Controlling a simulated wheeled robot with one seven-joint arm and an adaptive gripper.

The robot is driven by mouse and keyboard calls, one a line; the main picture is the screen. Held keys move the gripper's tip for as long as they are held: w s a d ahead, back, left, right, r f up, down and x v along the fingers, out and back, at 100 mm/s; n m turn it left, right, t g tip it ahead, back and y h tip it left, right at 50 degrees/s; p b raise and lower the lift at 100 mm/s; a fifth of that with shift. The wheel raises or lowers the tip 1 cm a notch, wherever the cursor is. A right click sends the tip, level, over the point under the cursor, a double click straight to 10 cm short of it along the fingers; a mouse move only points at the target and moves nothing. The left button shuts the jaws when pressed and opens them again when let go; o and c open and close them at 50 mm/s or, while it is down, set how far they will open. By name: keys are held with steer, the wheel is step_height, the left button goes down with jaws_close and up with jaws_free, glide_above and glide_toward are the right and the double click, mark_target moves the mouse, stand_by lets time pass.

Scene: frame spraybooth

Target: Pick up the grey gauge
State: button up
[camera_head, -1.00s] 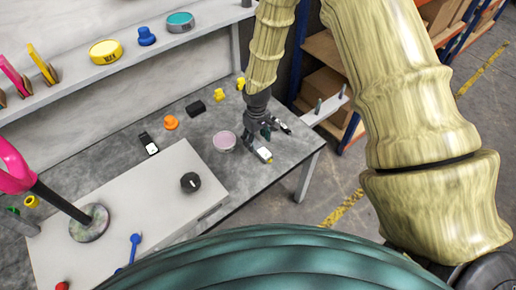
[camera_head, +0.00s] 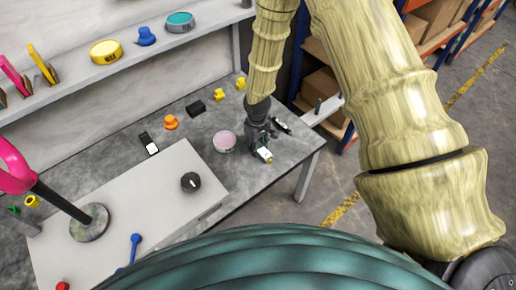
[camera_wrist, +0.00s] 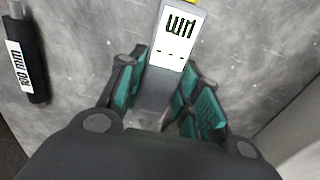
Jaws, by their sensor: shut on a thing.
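The grey gauge (camera_wrist: 156,94) shows in the wrist view as a flat grey body with a white labelled face at its far end. It lies between the teal-padded fingers of my gripper (camera_wrist: 160,98), which is shut on it. In the head view my gripper (camera_head: 260,143) points down at the right part of the grey table, and the gauge's white end (camera_head: 265,155) sticks out below it. The rest of the gauge is hidden by the fingers there. I cannot tell whether it touches the tabletop.
A black labelled cylinder (camera_wrist: 29,62) lies close by, left in the wrist view. A pink round tin (camera_head: 224,141) stands just left of my gripper in the head view. A black block (camera_head: 195,108) and orange knob (camera_head: 171,122) are farther left. The table's right edge is near.

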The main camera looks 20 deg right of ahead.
steer(key=shift+r, duration=0.7)
steer(key=shift+s+a+r, duration=0.15)
steer(key=shift+s+r, duration=0.05)
steer(key=shift+r, duration=0.35)
steer(key=shift+s+a+r, duration=0.1)
steer(key=shift+s+r, duration=0.1)
steer(key=shift+r, duration=0.35)
steer(key=s+a, duration=0.3)
steer(key=s, duration=0.1)
steer(key=s+a+r+b, duration=0.1)
steer(key=s+a, duration=0.1)
steer(key=s, duration=0.2)
steer(key=s+a, duration=0.3)
steer(key=s, duration=0.1)
steer(key=shift+s+a+r, duration=0.15)
steer(key=shift+a+r, duration=0.05)
steer(key=shift+a, duration=0.15)
